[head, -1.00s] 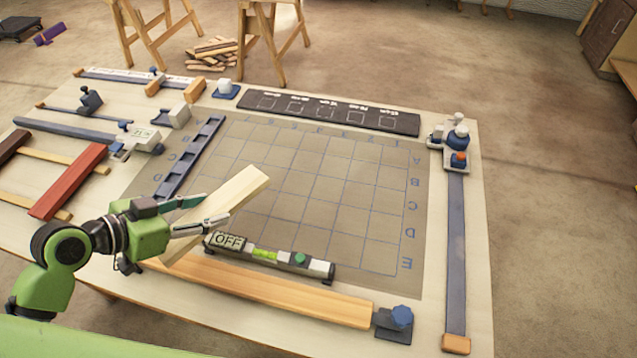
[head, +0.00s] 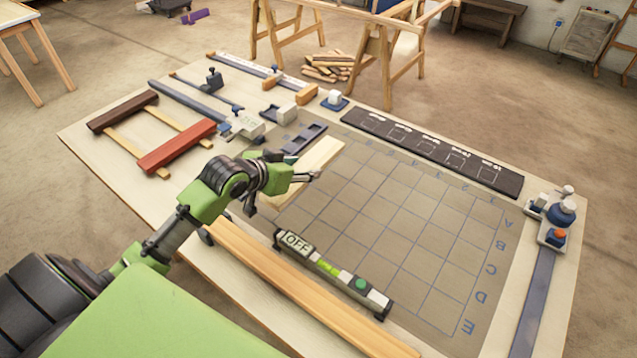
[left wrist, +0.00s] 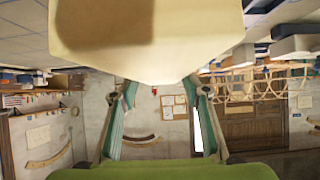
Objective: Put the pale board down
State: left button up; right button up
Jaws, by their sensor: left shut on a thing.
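The pale board (head: 318,156) is a plain light-wood piece in the head view, over the left part of the grey gridded mat (head: 400,228), beside the dark blue rack (head: 305,138). My left gripper (head: 297,168) is shut on it, with one finger showing at the board's right side. I cannot tell whether the board touches the mat. In the left wrist view the board (left wrist: 150,62) fills the top middle, between and beyond the green fingers. My right gripper is not in view.
A level-like bar marked OFF (head: 330,272) lies along the mat's near edge, with a long orange-wood lath (head: 300,290) in front of it. A red board (head: 177,146) lies on the left. The mat's middle and right are clear.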

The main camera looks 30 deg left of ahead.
pick_arm(q)
jog(key=w+f, duration=0.1)
jog(key=w+d+f, duration=0.1)
jog(key=f, duration=0.1)
jog(key=w+d+f, duration=0.1)
jog(key=f, duration=0.1)
jog(key=shift+w, duration=0.2)
notch_tip(320, 180, down, 3)
jog(key=shift+f+p, duration=0.1)
jog(key=shift+p, duration=0.55)
jog(key=shift+f, duration=0.15)
jog(key=o, duration=1.2)
